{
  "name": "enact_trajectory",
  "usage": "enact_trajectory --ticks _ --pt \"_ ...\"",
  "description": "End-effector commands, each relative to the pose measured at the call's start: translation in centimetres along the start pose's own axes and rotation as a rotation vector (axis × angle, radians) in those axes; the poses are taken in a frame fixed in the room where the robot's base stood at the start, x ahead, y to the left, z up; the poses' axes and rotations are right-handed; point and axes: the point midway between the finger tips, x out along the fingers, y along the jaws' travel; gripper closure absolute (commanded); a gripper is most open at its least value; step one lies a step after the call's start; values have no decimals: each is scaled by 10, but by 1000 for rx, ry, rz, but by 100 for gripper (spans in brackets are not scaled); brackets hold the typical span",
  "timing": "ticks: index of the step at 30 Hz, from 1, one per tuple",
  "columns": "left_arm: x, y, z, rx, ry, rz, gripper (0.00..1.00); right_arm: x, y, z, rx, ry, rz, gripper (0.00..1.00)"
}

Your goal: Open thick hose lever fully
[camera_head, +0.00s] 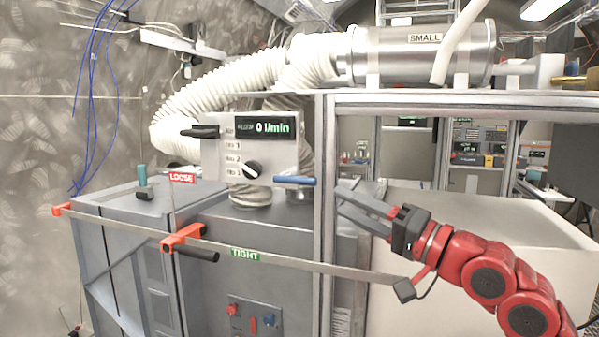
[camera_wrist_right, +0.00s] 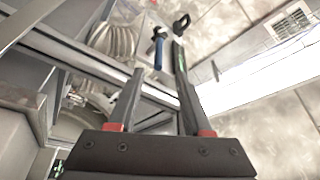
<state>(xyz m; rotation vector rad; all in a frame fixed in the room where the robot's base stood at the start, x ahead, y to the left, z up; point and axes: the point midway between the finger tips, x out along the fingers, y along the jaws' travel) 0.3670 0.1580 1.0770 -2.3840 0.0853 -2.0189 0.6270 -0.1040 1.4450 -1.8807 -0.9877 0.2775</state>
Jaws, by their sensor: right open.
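A blue-handled lever (camera_head: 295,181) sticks out to the right at the lower edge of the white flow meter box (camera_head: 262,150). A black-handled lever (camera_head: 200,132) sticks out to the left at its upper left. I cannot tell which one belongs to the thick hose (camera_head: 220,88). The blue handle also shows in the right wrist view (camera_wrist_right: 158,55), ahead of the fingertips. My right gripper (camera_head: 342,200) is open and empty, just right of the blue handle and apart from it. It fills the lower right wrist view (camera_wrist_right: 158,75). My left gripper is not in view.
A metal frame post (camera_head: 324,240) stands between the blue handle and my right gripper. A long bar (camera_head: 310,264) with a red clamp (camera_head: 182,238) crosses in front of the grey cabinets. A steel cylinder marked SMALL (camera_head: 423,55) lies on top.

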Motion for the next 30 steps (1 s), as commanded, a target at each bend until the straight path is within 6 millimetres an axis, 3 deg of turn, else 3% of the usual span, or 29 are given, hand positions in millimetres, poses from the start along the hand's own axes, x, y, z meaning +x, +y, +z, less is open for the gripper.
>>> enact_trajectory --ticks 1,9,15,28,30 --pt "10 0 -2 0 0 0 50 15 -5 -1 5 -5 -3 50" --pt "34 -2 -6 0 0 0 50 78 -6 -1 4 -3 -3 50" --pt "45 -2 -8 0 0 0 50 109 -3 -2 4 -1 -1 50" --pt "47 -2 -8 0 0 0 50 121 0 0 -1 1 1 50" --pt "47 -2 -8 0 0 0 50 121 0 0 0 1 1 59"
